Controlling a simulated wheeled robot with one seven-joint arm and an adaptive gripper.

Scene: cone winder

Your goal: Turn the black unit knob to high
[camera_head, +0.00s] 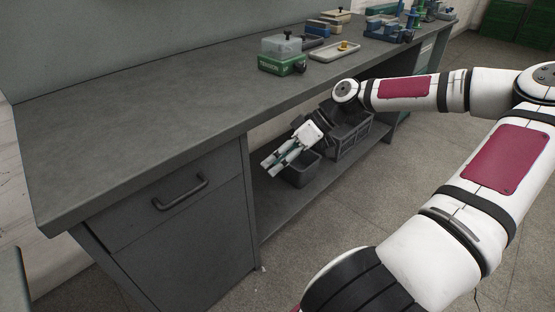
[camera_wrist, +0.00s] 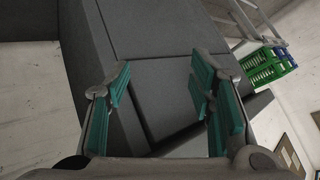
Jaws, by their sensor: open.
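My gripper (camera_head: 275,162) is in front of the bench, below the level of its top and left of the grey bins in the head view. In the wrist view my gripper (camera_wrist: 160,88) is open, its teal-padded fingers wide apart with nothing between them. A green unit (camera_head: 282,63) with a pale grey cover stands near the bench's front edge, above and apart from my gripper. It has a black knob (camera_head: 300,67) at its front right corner. I cannot make out a black unit for certain, and no knob setting is readable. No knob shows in the wrist view.
The grey bench (camera_head: 150,125) is bare on its left. A tray (camera_head: 335,52) with a small yellow item and several small units stand farther back. A drawer handle (camera_head: 180,192) sticks out in front. Grey bins (camera_head: 349,137) stand on the lower shelf.

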